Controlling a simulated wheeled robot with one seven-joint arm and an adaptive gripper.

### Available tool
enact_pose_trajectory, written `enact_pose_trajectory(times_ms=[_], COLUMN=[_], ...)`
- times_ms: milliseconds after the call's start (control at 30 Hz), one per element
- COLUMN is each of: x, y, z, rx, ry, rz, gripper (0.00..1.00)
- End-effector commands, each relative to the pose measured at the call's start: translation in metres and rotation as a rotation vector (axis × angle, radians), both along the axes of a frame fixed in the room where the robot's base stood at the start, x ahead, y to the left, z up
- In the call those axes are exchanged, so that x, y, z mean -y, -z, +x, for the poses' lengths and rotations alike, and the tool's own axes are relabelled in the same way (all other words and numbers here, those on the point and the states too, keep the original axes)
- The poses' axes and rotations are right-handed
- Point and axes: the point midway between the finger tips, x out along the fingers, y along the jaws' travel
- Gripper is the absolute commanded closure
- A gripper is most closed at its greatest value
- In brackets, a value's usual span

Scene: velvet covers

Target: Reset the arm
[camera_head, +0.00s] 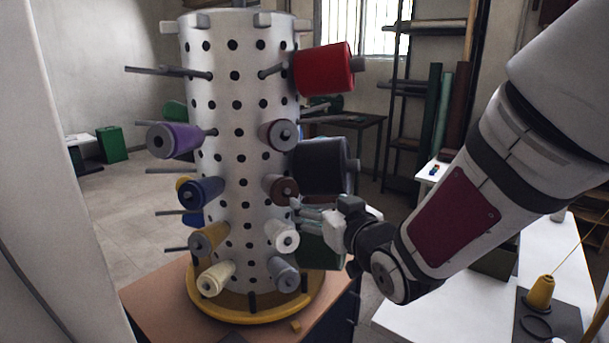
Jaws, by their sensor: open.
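My gripper (312,215) is at the right side of a white perforated cylinder rack (240,130), near its lower spools. It is small in the view and its fingers point left toward the rack. I see nothing held between them. A white spool (282,237) sits just below and left of the fingers, and a brown spool (281,188) sits just above and left. I cannot tell whether the fingers touch either one. My arm reaches in from the upper right and bends at the wrist.
The rack stands on a yellow round base (206,309) on a brown table (155,304). Pegs and spools stick out around it, including a large red spool (322,70) and a dark spool (318,166). A white table (430,322) at right holds a yellow cone (540,292).

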Motion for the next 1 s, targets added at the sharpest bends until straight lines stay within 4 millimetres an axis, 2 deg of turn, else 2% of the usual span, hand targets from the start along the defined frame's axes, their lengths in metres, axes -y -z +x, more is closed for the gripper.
enact_pose_trajectory(times_ms=[33,167,267,367,500,700,800,900,1000], x=[0.015,0.048,0.073,0.096,0.123,0.148,0.154,0.157,0.158], y=[-0.008,-0.012,-0.014,-0.015,-0.016,-0.015,-0.013,-0.012,-0.011], z=[-0.003,-0.02,-0.039,-0.065,-0.11,-0.189,-0.225,-0.253,-0.27], rx=[-0.032,-0.157,-0.256,-0.358,-0.504,-0.713,-0.801,-0.869,-0.91], ry=[0.033,0.111,0.166,0.215,0.274,0.333,0.352,0.361,0.365], rz=[-0.016,-0.063,-0.091,-0.115,-0.14,-0.162,-0.169,-0.172,-0.175], gripper=[0.21,0.21,0.21,0.21,0.21,0.21,0.21,0.21,0.21])
